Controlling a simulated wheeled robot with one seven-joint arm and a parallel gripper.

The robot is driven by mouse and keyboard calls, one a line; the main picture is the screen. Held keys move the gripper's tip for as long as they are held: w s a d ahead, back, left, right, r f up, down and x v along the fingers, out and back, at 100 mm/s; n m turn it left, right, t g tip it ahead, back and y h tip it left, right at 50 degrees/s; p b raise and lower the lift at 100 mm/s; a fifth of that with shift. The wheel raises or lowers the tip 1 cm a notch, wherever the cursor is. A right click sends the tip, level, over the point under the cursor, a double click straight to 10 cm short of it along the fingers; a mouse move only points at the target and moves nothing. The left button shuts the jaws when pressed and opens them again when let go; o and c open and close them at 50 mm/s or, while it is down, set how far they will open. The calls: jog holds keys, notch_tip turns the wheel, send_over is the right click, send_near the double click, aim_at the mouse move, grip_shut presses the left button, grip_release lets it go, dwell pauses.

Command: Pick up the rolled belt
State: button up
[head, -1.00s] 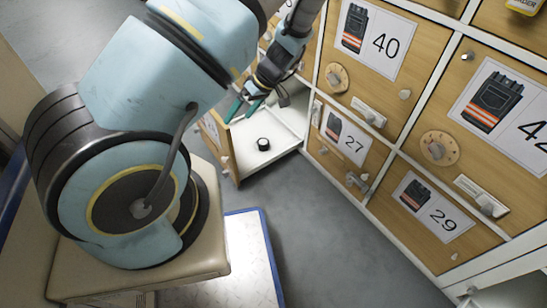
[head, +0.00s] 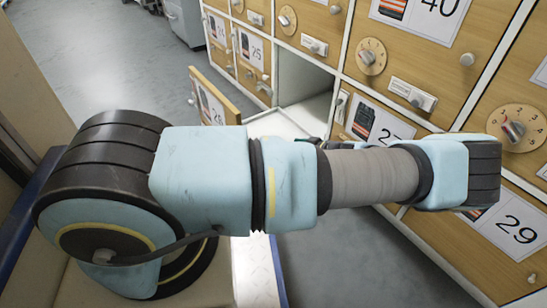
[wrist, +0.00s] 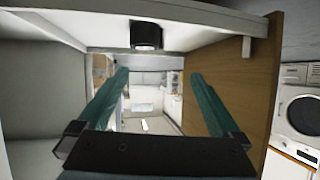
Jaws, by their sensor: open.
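The rolled belt (wrist: 147,36) is a small black roll with a pale end face. In the wrist view it sits at the top middle, against the white floor panel (wrist: 205,32) of the open locker compartment, and the picture looks turned over. My gripper (wrist: 158,77) has two green fingers spread wide with nothing between them. The belt appears just above the gap between the fingertips in that picture, apart from them. In the head view my arm covers the belt and the gripper. The open compartment (head: 303,78) shows there above my arm.
The compartment's wooden door (head: 213,105) stands open to the left in the head view; its wooden panel (wrist: 252,95) is close to the right finger in the wrist view. Closed numbered lockers with dials and handles line the right. Grey floor (head: 335,255) is clear below.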

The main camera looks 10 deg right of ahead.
jog(key=shift+t, duration=0.6)
jog(key=w+f+b, duration=0.2)
jog(key=f, duration=0.1)
jog(key=w+f, duration=0.1)
jog(key=w, duration=0.1)
jog(key=shift+w+a+f+b, duration=0.1)
jog(key=shift+a+f+b, duration=0.1)
jog(key=shift+a+b, duration=0.2)
jog(key=shift+h, duration=0.3)
jog(key=b+x, duration=0.3)
jog(key=x, duration=0.2)
jog(key=shift+w+a, duration=0.15)
jog(key=shift+w, duration=0.2)
jog(key=shift+r, duration=0.1)
jog(key=c, duration=1.3)
